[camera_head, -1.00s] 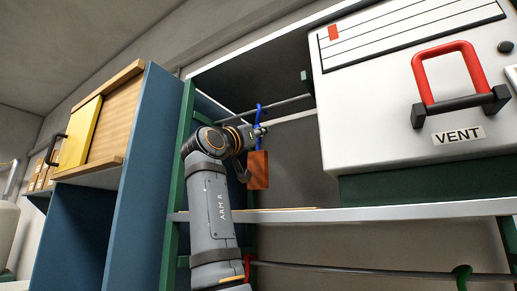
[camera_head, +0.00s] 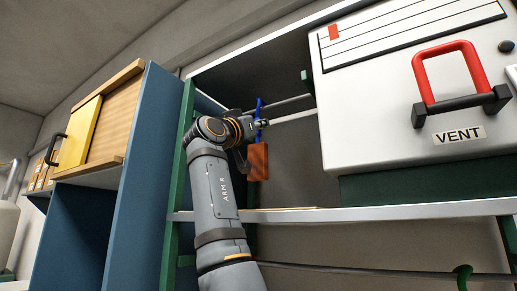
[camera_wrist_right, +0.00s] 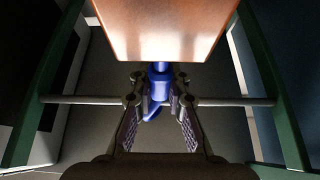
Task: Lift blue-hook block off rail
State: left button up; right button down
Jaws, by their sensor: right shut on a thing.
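The orange-brown block (camera_head: 258,162) hangs below its blue hook (camera_head: 259,104) inside the open shelf bay. My right gripper (camera_head: 262,123) is shut on the blue hook, above the block. In the right wrist view the block (camera_wrist_right: 165,28) fills the top, and the blue hook (camera_wrist_right: 158,88) sits between the two fingers (camera_wrist_right: 160,92). The grey rail (camera_head: 290,105) runs across the bay; it also shows in the right wrist view (camera_wrist_right: 235,102). The fingers hide part of the hook, so I cannot tell whether it touches the rail. My left gripper is not in view.
A white machine housing with a red handle (camera_head: 447,72) and VENT label stands right of the bay. A green post (camera_head: 178,150) and blue panel (camera_head: 140,175) bound the left. A pale shelf edge (camera_head: 350,214) runs below the block.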

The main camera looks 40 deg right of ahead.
jog(key=s+a, duration=0.2)
jog(key=a, duration=0.4)
jog(key=shift+s+a, duration=0.25)
jog(key=shift+s, duration=0.1)
dwell(0.5)
